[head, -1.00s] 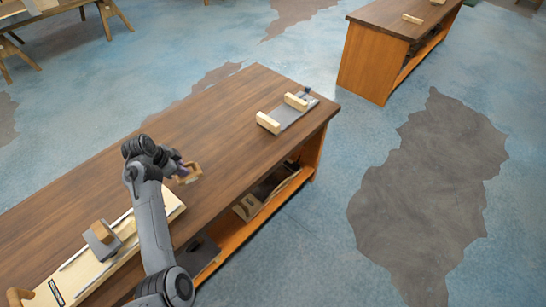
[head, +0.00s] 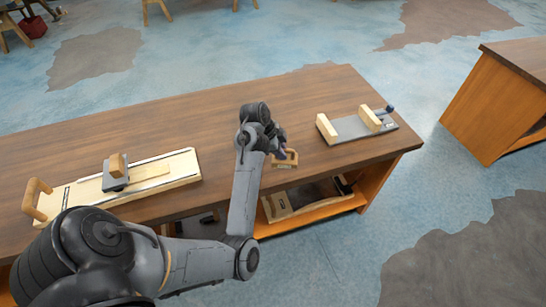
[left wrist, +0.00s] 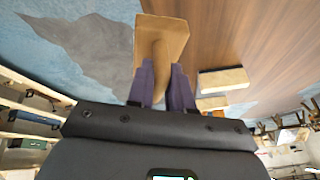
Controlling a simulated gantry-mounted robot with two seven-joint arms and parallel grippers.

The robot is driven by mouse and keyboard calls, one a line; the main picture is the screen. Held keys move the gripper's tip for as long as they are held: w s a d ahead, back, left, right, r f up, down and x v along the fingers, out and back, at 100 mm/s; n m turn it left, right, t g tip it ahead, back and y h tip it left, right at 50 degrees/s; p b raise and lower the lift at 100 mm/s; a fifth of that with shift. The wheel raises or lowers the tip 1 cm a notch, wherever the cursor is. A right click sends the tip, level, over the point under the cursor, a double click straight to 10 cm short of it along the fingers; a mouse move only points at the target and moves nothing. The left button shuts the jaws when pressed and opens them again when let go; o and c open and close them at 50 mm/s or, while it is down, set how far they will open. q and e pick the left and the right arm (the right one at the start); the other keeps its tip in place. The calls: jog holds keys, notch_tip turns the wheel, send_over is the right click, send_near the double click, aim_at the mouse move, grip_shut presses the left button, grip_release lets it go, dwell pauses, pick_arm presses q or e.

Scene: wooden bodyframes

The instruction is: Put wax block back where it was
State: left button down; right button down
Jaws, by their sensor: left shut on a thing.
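My left gripper (head: 281,148) is at the middle of the workbench, towards its front edge. In the left wrist view its purple fingers (left wrist: 162,80) are shut on a tan wooden-looking piece (left wrist: 176,32) with a curved grip between the fingers and a wider part beyond. The held piece also shows in the head view (head: 286,164), partly hidden by the gripper; I cannot tell whether it is the wax block or touches the bench. Pale blocks stand on a grey plate (head: 350,127) at the bench's right end. My right gripper is not in view.
The workbench (head: 215,135) has a long pale wooden jig (head: 165,163) on its left, with a grey sliding piece and a handle. A shelf below holds a wooden item (head: 277,206). Bare bench top lies between jig and plate. Another bench (head: 500,105) stands right.

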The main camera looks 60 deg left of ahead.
pick_arm(q)
jog(key=shift+w+a+f+b, duration=0.15)
jog(key=shift+a+f+b, duration=0.35)
jog(key=shift+a+f, duration=2.1)
jog(key=shift+w+a+f+b, duration=0.15)
jog(key=shift+a+f+b, duration=0.35)
jog(key=shift+a+f, duration=2.05)
jog(key=shift+r, duration=0.1)
jog(key=c, duration=1)
grip_release()
